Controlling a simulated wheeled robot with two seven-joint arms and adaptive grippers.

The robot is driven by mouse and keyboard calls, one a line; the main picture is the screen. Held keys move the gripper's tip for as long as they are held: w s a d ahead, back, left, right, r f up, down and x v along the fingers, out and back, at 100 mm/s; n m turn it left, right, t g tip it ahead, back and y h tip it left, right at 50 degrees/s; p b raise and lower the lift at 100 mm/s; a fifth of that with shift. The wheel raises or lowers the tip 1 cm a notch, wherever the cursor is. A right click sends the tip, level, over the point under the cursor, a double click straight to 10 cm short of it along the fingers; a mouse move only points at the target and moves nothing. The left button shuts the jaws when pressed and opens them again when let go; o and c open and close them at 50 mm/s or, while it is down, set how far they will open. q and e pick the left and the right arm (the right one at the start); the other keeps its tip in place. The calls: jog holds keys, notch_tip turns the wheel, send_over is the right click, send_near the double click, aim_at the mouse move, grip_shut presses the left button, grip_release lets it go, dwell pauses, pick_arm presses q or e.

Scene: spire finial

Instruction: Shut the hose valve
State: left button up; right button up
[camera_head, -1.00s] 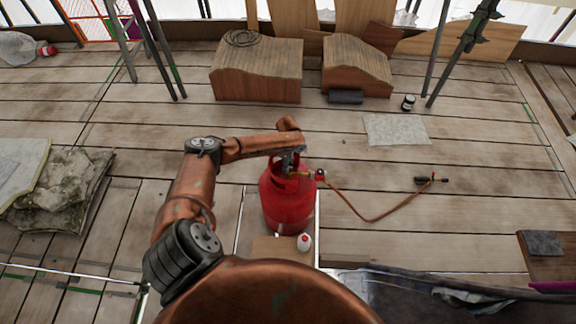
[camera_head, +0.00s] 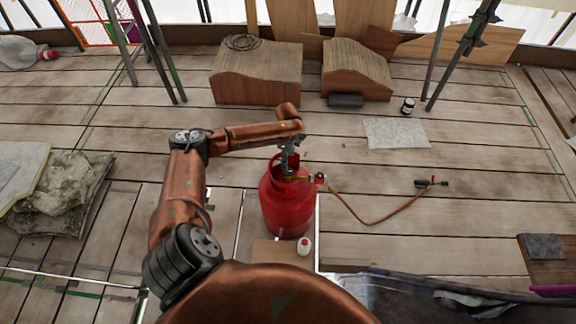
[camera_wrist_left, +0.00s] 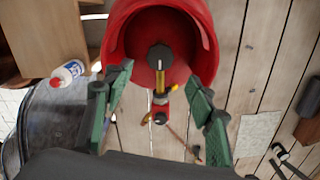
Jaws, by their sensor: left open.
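A red gas cylinder (camera_head: 287,207) stands upright on the deck, and its collar and top show in the left wrist view (camera_wrist_left: 117,40). A dark round knob (camera_wrist_left: 160,57) sits inside the collar. A brass fitting (camera_wrist_left: 160,92) with a small yellow lever (camera_wrist_left: 174,88) and a red part (camera_wrist_left: 161,113) runs from it. An orange hose (camera_head: 372,219) leads right to a torch (camera_head: 431,183). My left gripper (camera_head: 289,172) is over the cylinder top. In the left wrist view its green-padded fingers (camera_wrist_left: 160,80) are apart, on both sides of the fitting, with nothing held. My right gripper is not in view.
A white bottle with a red cap (camera_head: 304,246) stands beside the cylinder on a wooden surface (camera_head: 268,251). Wooden blocks (camera_head: 256,85) and a dark jar (camera_head: 408,105) are farther back. A crumpled sheet (camera_head: 62,195) lies left.

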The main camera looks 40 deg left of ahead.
pick_arm(q)
notch_tip(320, 180, up, 4)
jog(key=shift+f, duration=0.15)
jog(key=shift+f, duration=0.1)
dwell(0.5)
